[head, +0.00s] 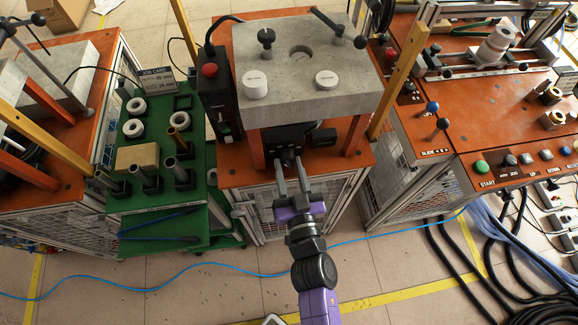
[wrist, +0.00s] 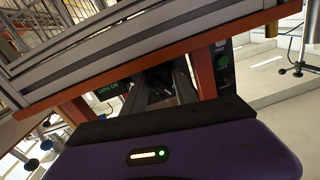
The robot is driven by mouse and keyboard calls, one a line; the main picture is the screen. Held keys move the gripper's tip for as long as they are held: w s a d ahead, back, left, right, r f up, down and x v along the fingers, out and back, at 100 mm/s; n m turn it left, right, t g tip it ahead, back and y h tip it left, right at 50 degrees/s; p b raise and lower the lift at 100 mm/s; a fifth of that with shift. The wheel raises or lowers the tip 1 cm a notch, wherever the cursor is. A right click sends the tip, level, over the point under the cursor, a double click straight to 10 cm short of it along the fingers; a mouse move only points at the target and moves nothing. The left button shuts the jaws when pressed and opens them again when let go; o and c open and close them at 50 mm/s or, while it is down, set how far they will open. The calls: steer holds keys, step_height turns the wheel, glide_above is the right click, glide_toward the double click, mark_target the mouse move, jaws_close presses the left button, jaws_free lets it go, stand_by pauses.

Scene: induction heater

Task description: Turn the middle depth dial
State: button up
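A black control unit (head: 283,137) sits under the grey block of the middle station. A small dark knob (head: 288,157), which looks like the middle depth dial, is on its front; its marks are too small to read. My gripper (head: 288,165) points at the unit from the front. Its two grey fingers are apart, one on each side of the knob. In the wrist view my gripper (wrist: 156,82) also has its fingers apart, with a dark shape between them. I cannot tell whether either finger touches the knob.
The grey block (head: 300,65) overhangs the unit on orange legs (head: 357,135). A black box with a red button (head: 209,70) stands at left. A green cart (head: 150,190) with rings and posts stands left; another control station (head: 510,130) stands right. Floor in front is mostly clear.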

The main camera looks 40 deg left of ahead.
jaws_close()
steer(key=shift+n, duration=0.5)
steer(key=n+p, duration=0.1)
steer(key=n, duration=0.1)
steer(key=shift+r+n, duration=0.1)
steer(key=shift+n, duration=2)
steer(key=shift+h, duration=0.3)
steer(key=o, duration=0.8)
jaws_free()
